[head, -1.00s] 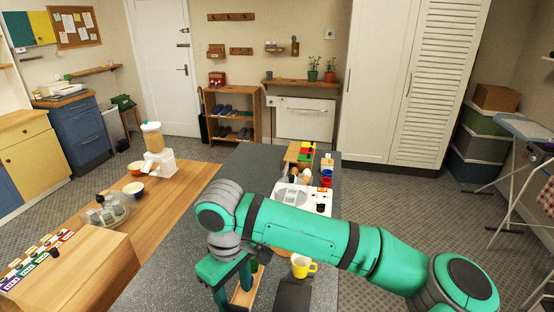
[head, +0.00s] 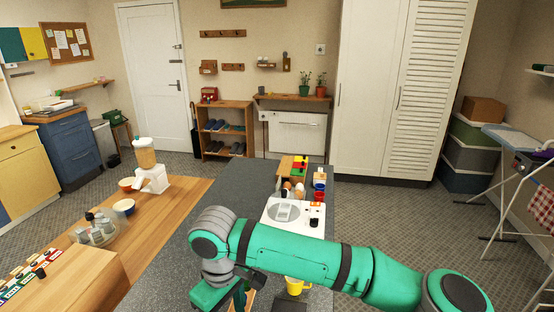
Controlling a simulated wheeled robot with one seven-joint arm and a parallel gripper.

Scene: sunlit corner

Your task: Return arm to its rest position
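My green arm stretches across the lower right of the head view, over the grey counter (head: 172,258). My gripper (head: 238,298) hangs down at the arm's left end, near the bottom edge. Its fingertips are cut off or hidden, so I cannot tell whether it is open or shut, or whether it holds anything. A yellow mug (head: 294,285) shows in part just right of it, below my arm.
A white appliance (head: 283,213) stands on the counter behind my arm, with eggs, small cups and a colored box (head: 292,168) beyond. A wooden table (head: 177,200) holds a dispenser (head: 149,165), bowls and a tray of jars. An ironing board (head: 520,142) stands right.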

